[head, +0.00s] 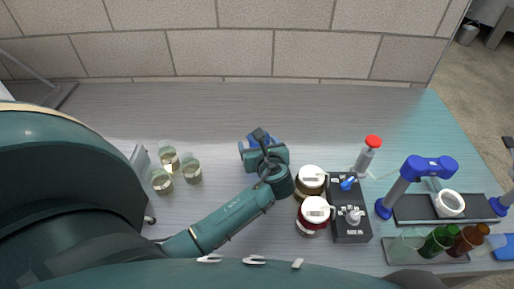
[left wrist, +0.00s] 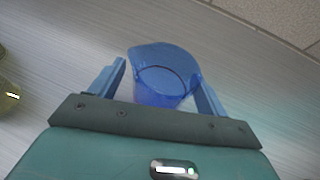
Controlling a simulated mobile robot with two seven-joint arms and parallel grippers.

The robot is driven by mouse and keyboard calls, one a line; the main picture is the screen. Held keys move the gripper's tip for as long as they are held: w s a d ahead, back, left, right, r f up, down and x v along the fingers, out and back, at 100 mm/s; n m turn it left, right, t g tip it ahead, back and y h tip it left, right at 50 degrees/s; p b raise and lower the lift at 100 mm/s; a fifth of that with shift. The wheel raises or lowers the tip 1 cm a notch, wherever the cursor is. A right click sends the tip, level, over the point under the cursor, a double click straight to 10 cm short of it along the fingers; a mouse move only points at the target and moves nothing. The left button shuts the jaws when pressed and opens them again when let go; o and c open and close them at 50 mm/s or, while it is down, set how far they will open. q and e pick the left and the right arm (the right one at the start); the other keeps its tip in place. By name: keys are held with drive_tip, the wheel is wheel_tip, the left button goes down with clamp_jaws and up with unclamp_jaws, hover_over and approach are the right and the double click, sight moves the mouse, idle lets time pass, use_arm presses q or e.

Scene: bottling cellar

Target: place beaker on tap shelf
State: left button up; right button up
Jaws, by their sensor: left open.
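A clear blue beaker (left wrist: 163,78) with a flared lip stands between the fingers of my left gripper (left wrist: 162,90) in the left wrist view. The fingers are open, one on each side of it, and I cannot tell whether either touches it. In the head view my left gripper (head: 262,143) is over the middle of the bench and mostly hides the beaker. At the right, a dark shelf (head: 411,209) lies under a blue-and-grey tap stand (head: 428,166), with a white ring-shaped piece (head: 450,204) on it; this looks like the tap shelf. My right gripper is not in view.
Two lidded jars (head: 311,181) and a dark box (head: 351,228) with knobs stand between the gripper and the shelf. A red-capped bottle (head: 367,157) is behind them. Several glasses (head: 191,169) stand left. The back bench is clear.

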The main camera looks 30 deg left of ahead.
use_arm(q)
drive_tip(key=shift+s+d, duration=0.1)
drive_tip(key=shift+c, duration=0.5)
drive_tip(key=shift+r, duration=0.1)
drive_tip(key=c, duration=1.1)
